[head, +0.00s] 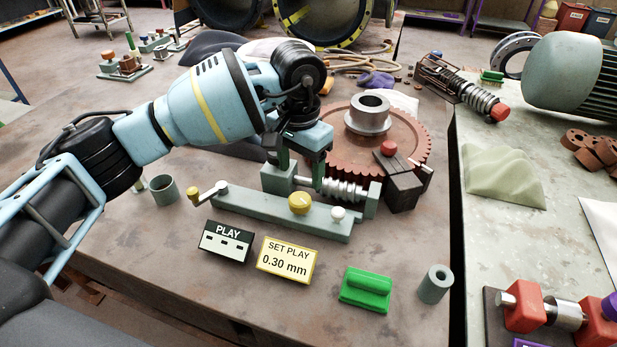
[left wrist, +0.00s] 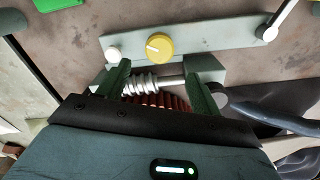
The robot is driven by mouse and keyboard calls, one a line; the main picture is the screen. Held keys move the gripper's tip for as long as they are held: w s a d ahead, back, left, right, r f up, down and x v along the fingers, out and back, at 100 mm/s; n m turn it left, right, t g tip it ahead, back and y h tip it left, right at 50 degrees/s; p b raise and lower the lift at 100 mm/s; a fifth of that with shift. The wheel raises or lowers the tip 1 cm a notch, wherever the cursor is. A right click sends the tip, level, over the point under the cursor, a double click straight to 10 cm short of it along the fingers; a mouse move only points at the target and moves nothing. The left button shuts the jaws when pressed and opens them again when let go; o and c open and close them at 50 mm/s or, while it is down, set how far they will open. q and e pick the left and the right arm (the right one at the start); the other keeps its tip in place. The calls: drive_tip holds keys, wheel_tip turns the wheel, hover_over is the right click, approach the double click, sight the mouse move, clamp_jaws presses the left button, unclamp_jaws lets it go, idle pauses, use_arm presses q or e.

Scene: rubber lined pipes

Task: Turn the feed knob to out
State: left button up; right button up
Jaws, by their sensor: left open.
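A round yellow knob (head: 299,202) sits on the grey-green base bar (head: 255,208) of a worm-gear fixture. It shows in the left wrist view (left wrist: 160,47) with a pale pointer mark toward its left side. No label for the knob's positions is readable. My left gripper (head: 302,172) is just behind the knob, over the silver worm (head: 345,191), pointing down. In the left wrist view its two green fingers (left wrist: 157,84) are apart, with the worm shaft seen between them. The knob is beyond the fingertips, and I cannot tell whether the fingers touch the worm. My right gripper is not in view.
The bar bears a white knob (head: 338,214) and a crank (head: 207,191). In front are a PLAY display (head: 227,241), a SET PLAY 0.30 mm card (head: 287,261), a green block (head: 366,290) and a grey sleeve (head: 435,284).

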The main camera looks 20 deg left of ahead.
sight(299, 198)
use_arm(q)
drive_tip(key=shift+s, duration=0.5)
drive_tip(key=shift+f, duration=0.35)
wheel_tip(299, 198, down, 6)
drive_tip(key=shift+r+p, duration=0.15)
drive_tip(key=shift+p, duration=0.2)
drive_tip(key=shift+w+f, duration=0.1)
drive_tip(key=shift+f, duration=0.45)
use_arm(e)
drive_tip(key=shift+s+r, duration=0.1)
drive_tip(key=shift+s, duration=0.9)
use_arm(q)
drive_tip(key=c, duration=1)
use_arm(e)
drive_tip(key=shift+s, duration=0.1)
use_arm(q)
drive_tip(key=shift+n, duration=0.4)
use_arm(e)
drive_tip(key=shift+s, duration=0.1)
